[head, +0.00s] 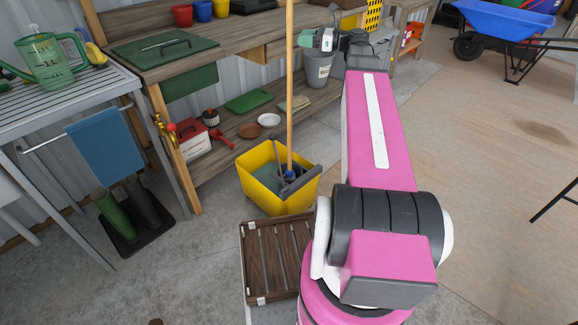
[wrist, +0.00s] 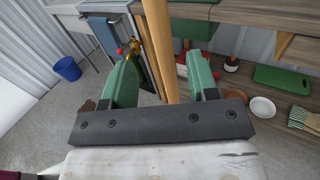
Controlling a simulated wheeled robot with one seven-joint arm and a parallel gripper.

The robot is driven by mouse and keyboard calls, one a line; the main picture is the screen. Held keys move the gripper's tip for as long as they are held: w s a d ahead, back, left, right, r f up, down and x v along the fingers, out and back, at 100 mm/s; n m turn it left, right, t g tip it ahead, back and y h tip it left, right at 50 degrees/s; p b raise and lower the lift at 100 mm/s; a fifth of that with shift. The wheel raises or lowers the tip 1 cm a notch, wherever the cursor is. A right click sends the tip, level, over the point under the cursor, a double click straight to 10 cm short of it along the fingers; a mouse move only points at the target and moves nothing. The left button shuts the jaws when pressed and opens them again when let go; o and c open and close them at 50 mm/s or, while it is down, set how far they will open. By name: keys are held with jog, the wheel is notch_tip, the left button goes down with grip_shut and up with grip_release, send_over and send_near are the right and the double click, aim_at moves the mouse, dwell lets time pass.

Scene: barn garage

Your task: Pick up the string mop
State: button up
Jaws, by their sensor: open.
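The string mop's wooden handle (head: 289,90) stands nearly upright, its lower end in a yellow bucket (head: 262,195) with a grey wringer. The mop's strings are hidden or cannot be made out inside the bucket. My gripper (head: 318,39) is high beside the upper handle in the head view. In the wrist view, the handle (wrist: 158,40) passes between the two green fingers of my open gripper (wrist: 165,62), with gaps visible on both sides. Whether the handle lies fully within the fingers' depth is hard to tell.
A wooden workbench (head: 180,58) with a lower shelf stands behind the bucket. A grey bucket (head: 318,70) is near my gripper. A slatted metal table (head: 60,100) with a blue towel (head: 105,145) is at left. Open floor (head: 490,150) lies to the right.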

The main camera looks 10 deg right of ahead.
jog(key=x, duration=0.7)
jog(key=shift+w+a+r, duration=0.2)
jog(key=shift+w, duration=0.05)
grip_shut()
